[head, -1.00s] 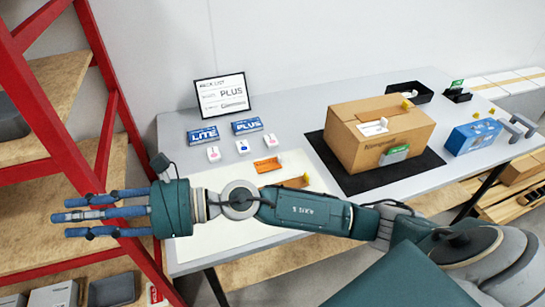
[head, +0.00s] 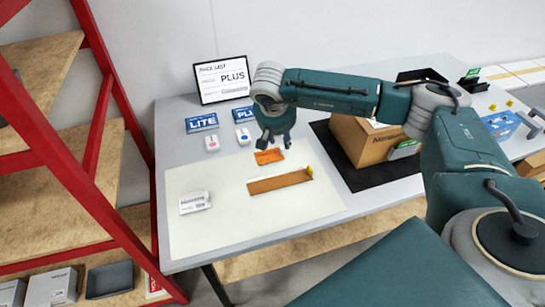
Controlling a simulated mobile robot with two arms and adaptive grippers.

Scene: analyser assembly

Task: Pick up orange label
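The orange label (head: 267,157) lies flat at the back edge of the pale mat (head: 215,235) on the grey table. My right gripper (head: 275,142) points down just behind and above it. Its fingertips look apart, with nothing seen between them, and I cannot tell whether they touch the label. My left gripper is not in view.
A brown tray-like piece (head: 280,182) and a white printed card (head: 195,202) are on the mat. Blue LITE (head: 202,122) and PLUS cards, small white labels (head: 211,143) and a pack list sign (head: 222,80) stand behind. A cardboard box (head: 365,140) is at right, a red rack (head: 95,150) at left.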

